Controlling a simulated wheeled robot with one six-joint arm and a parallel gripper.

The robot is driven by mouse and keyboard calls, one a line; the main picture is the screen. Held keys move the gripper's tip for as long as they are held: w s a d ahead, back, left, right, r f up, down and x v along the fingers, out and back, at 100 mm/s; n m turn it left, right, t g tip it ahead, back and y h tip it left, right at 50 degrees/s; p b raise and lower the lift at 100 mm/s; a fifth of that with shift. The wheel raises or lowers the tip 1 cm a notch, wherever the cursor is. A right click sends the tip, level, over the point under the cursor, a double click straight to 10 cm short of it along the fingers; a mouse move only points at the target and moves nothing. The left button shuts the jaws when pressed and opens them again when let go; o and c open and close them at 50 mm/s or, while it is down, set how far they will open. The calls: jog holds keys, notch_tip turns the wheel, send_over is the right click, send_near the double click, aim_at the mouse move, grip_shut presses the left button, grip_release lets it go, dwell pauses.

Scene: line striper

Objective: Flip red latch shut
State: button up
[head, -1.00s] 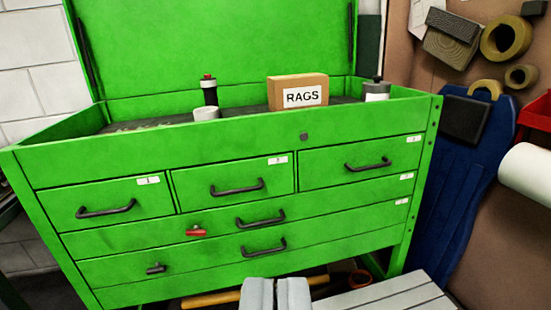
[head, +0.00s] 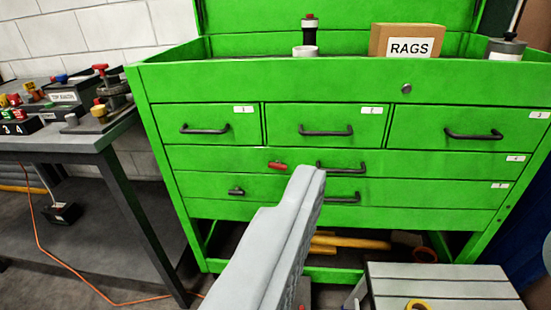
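The red latch (head: 278,166) is a small red handle on the front of the green tool chest (head: 300,78), on the wide drawer marked 4, left of that drawer's black pull handle. It lies roughly level. A similar black latch (head: 236,191) is on the drawer below, to the left. My gripper (head: 308,180) reaches up from the bottom of the picture as one long grey shape, its tip just right of and below the red latch in the picture. It hides part of the lower drawers. Contact is not visible, and I cannot tell whether its fingers are apart.
A grey workbench (head: 60,140) with buttons and a valve stands on the left. An orange cord (head: 75,268) runs on the floor. A grey slatted stool (head: 440,285) with a yellow ring is at lower right. A box labelled RAGS (head: 405,42) sits on the chest.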

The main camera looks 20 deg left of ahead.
jog(key=w+a+f+y, duration=0.1)
jog(key=w+a+f, duration=0.15)
jog(key=w, duration=0.35)
jog(key=w+a+f+y, duration=0.1)
jog(key=w+a+f, duration=0.1)
jog(key=w+f, duration=0.25)
jog(key=y, duration=0.2)
send_near(277, 166)
jog(key=shift+n, duration=0.3)
jog(key=x, duration=0.8)
jog(key=shift+w, duration=0.2)
jog(key=c, duration=1)
